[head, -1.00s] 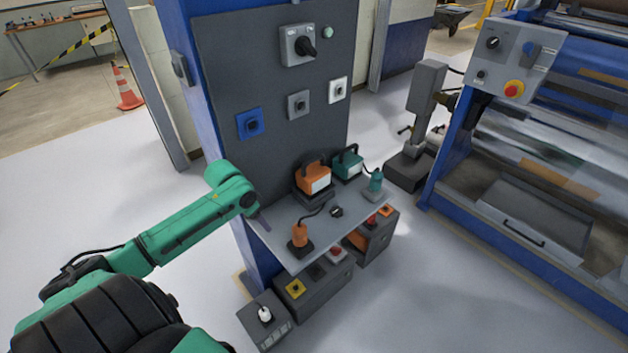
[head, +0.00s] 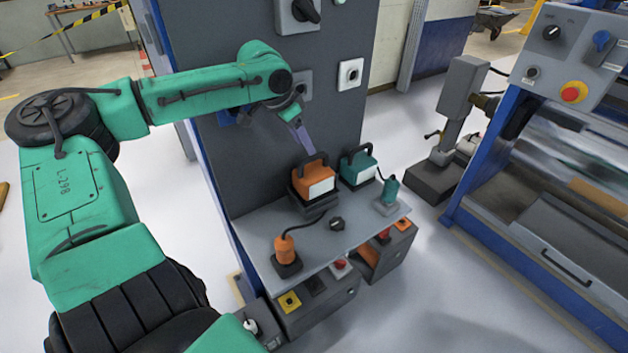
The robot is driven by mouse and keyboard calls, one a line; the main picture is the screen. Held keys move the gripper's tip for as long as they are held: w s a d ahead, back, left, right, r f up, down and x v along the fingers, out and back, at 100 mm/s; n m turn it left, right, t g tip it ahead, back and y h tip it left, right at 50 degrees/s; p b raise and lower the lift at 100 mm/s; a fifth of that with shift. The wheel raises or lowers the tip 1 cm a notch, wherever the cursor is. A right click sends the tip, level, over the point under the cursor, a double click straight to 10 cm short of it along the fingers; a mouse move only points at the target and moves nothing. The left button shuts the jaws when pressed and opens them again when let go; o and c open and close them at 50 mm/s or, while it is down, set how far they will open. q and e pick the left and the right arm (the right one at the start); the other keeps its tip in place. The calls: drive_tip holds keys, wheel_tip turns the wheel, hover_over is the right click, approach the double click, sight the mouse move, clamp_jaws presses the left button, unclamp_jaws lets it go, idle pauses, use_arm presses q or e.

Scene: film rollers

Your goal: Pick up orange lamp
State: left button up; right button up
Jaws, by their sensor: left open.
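The orange lamp (head: 312,185) has a pale front panel and a dark carrying handle on top. It stands on a dark base at the back of a grey shelf (head: 252,225), against a dark upright panel. My left gripper (head: 308,150) points down just above the lamp's handle, close to it. It is open and seen edge-on, with nothing in it. Whether a fingertip touches the handle I cannot tell. My right gripper is out of view.
A teal lamp (head: 357,167) stands right beside the orange one. A small orange corded device (head: 285,250) and a teal one (head: 389,190) stand on the shelf, with a dark knob (head: 337,224) between them. Switches are mounted on the dark panel (head: 245,165) behind.

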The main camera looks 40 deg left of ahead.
sight(314, 157)
use_arm(q)
drive_tip(key=x, duration=0.8)
drive_tip(key=shift+w+r, duration=0.15)
clamp_jaws()
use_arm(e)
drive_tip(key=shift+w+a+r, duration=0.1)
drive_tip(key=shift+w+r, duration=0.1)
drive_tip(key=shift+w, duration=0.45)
use_arm(q)
drive_tip(key=shift+r, duration=0.15)
